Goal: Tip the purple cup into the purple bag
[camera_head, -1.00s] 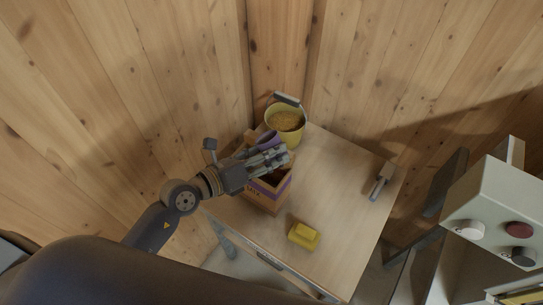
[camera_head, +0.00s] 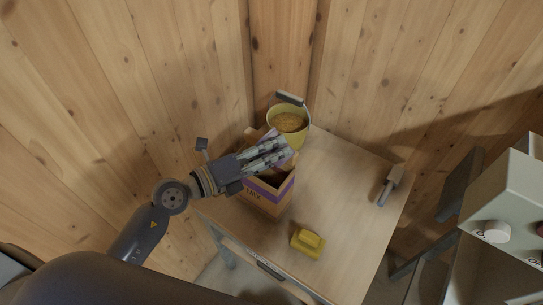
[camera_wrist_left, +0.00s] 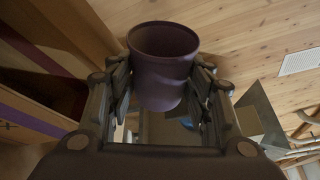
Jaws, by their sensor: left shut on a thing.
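My left gripper (camera_head: 278,152) is over the purple bag, coming in from the left. It is shut on the purple cup (camera_wrist_left: 165,60), which sits between the fingers in the left wrist view. In the head view the fingers hide most of the cup (camera_head: 271,136). The purple bag (camera_head: 267,196) is a brown bag with a purple band, standing open on the table below the gripper. The bag also shows at the left edge of the left wrist view (camera_wrist_left: 30,117). The cup's contents cannot be seen. My right gripper is not in view.
A yellow bucket (camera_head: 290,122) of grainy feed stands behind the bag. A yellow block-like object (camera_head: 307,243) lies in front, and a scoop or brush-like tool (camera_head: 390,185) lies at the table's right edge. The table's middle right is clear. A grey control box (camera_head: 505,205) stands at right.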

